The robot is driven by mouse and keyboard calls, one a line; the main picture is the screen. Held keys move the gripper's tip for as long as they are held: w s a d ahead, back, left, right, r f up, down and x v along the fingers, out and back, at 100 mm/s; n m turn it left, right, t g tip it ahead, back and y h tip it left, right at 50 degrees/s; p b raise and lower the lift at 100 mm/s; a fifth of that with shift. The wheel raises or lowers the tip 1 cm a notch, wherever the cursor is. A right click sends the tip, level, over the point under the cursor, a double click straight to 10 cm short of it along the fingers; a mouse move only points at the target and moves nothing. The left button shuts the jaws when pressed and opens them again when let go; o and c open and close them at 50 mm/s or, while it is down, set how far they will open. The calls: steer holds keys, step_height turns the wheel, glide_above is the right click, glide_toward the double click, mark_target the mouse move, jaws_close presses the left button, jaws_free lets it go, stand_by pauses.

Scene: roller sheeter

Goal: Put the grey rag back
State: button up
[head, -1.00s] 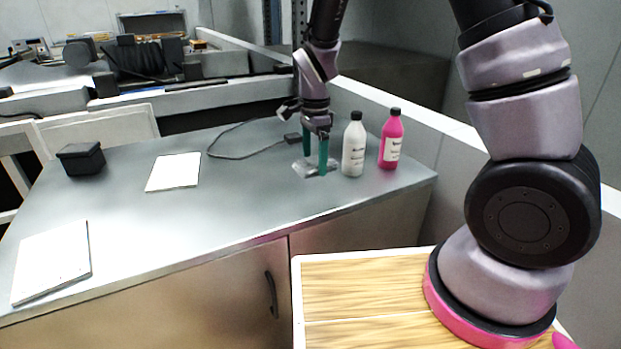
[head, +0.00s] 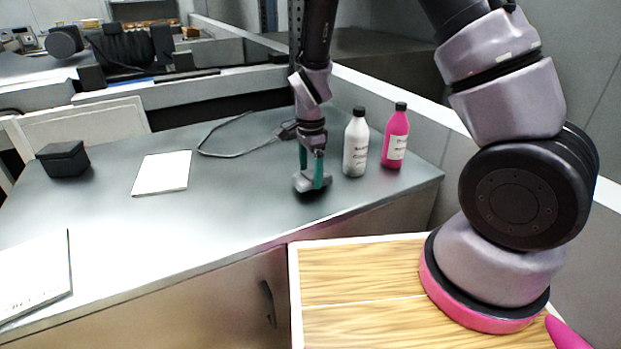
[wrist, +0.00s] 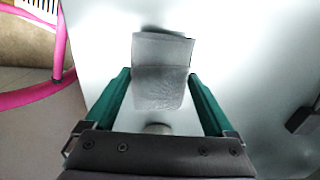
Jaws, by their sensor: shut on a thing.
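The grey rag (head: 312,182) hangs between the two green fingertips of my gripper (head: 311,172) in the head view. It looks to be just above the steel counter (head: 240,180), with a dark shadow beneath it. In the wrist view the rag (wrist: 162,70) is a creased grey cloth between the fingers of my gripper (wrist: 161,85), its far end spreading past them. My gripper is shut on the rag.
A white bottle (head: 355,145) and a pink bottle (head: 396,138) stand just right of my gripper. A cable (head: 222,153) lies behind. A white sheet (head: 162,172), a black box (head: 62,158) and a pad (head: 35,275) lie to the left. The counter's middle is clear.

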steer(key=shift+f, duration=1)
steer(key=o, duration=1.2)
steer(key=shift+f, duration=0.15)
steer(key=shift+c, duration=0.2)
step_height(320, 180, up, 13)
step_height(320, 180, up, 17)
steer(key=n+t+y, duration=0.3)
steer(key=n, duration=0.1)
glide_above(311, 174)
steer(key=s+d, duration=0.4)
steer(key=d, duration=0.6)
steer(key=s+d+r+n+t+h, duration=0.1)
steer(key=s+d+r+n+t, duration=0.3)
steer(key=s+d+r, duration=0.4)
steer(key=shift+s+r+n, duration=0.6)
steer(key=shift+s+r, duration=0.25)
steer(key=shift+s, duration=0.7)
